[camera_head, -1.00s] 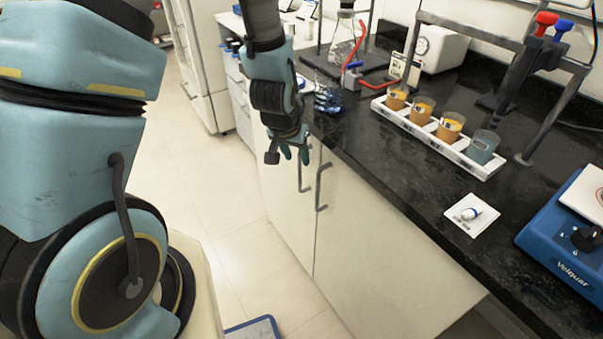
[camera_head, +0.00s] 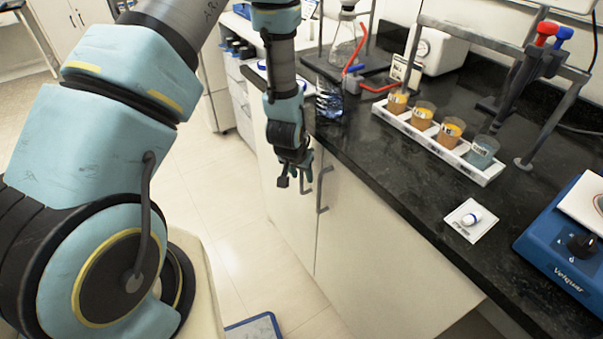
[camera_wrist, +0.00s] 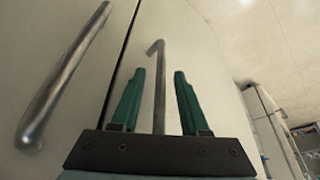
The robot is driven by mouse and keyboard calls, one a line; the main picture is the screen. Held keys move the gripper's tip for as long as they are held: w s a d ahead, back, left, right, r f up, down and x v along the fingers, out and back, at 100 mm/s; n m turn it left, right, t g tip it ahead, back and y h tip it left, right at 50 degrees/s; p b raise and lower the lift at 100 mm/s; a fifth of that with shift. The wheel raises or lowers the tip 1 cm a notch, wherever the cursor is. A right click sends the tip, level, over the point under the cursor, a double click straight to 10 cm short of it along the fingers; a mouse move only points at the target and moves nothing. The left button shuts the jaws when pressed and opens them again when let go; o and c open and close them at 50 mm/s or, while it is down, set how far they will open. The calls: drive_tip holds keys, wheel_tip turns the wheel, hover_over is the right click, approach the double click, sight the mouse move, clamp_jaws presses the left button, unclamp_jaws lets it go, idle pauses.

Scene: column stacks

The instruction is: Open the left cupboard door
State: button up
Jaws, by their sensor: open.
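The left cupboard door (camera_head: 287,218) is a pale panel under the dark counter and looks closed. In the head view my gripper (camera_head: 296,178) is at its upper part and partly hides its grey bar handle. In the wrist view my gripper (camera_wrist: 157,95) is open, with one green finger on each side of the left door's handle (camera_wrist: 159,85). The bar lies between the fingers with gaps on both sides. The right door's handle (camera_wrist: 62,80) is outside the fingers, across the dark seam.
The right door (camera_head: 375,255) has its own handle (camera_head: 322,190) close by. The black counter (camera_head: 400,190) overhangs the doors and holds a white rack (camera_head: 440,148) of several beakers. A blue-edged object (camera_head: 255,328) lies on the floor. The floor before the left door is clear.

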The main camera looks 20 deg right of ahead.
clamp_jaws()
idle(0.3)
idle(1.1)
